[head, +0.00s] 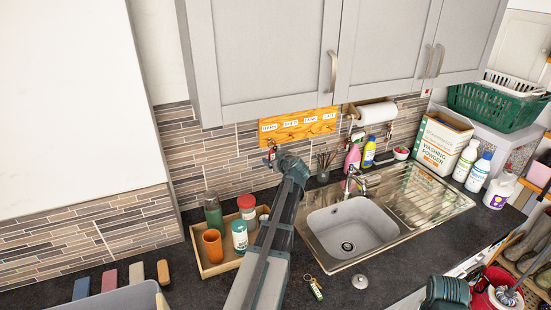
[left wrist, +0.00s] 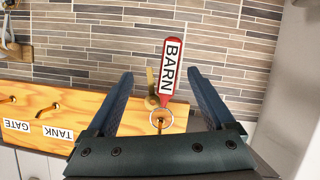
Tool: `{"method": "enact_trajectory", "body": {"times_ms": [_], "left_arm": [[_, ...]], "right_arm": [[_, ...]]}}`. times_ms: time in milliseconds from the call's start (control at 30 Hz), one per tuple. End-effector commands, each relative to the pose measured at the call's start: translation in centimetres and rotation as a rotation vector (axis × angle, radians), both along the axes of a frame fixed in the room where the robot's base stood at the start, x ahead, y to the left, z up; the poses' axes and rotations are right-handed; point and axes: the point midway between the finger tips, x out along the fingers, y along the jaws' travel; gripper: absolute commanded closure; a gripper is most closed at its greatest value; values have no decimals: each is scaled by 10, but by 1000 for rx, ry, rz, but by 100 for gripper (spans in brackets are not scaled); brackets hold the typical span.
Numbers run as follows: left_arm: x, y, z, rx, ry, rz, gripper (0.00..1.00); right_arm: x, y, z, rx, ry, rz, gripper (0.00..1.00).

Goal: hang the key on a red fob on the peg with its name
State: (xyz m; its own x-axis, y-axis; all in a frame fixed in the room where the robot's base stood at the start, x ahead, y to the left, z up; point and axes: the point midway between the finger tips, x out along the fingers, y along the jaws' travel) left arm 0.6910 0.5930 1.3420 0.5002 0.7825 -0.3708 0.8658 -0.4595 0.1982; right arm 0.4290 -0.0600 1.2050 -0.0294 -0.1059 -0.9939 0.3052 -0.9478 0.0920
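The key on a red fob (left wrist: 170,72) reads BARN. Its ring (left wrist: 161,117) is at a brass peg near one end of the orange wooden key board (left wrist: 50,96), and key and fob hang from there; the left wrist view is upside down. My left gripper (left wrist: 160,80) is open, with one finger on each side of the key and fob, apart from them. In the head view it is under the left end of the key board (head: 325,122).
A ring with a green fob (head: 315,288) lies on the dark counter. A wooden tray (head: 212,268) with bottles and an orange cup stands beside my left arm. The sink (head: 350,225) is right of it. Wall cupboards (head: 265,50) hang above the board.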

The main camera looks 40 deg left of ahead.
Motion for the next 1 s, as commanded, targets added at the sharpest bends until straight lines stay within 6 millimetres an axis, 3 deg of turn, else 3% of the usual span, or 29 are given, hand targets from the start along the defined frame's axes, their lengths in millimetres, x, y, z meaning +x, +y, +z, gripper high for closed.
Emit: {"method": "enact_trajectory", "body": {"times_ms": [333, 800, 1000], "left_arm": [[-3, -5, 3, 0, 0, -1, 13], [-37, -56, 28, 0, 0, -1, 13], [-38, -59, 28, 0, 0, 0, 13]], "right_arm": [[0, 0, 3, 0, 0, -1, 50], [0, 0, 28, 1, 0, -16, 50], [0, 0, 28, 1, 0, -18, 50]]}}
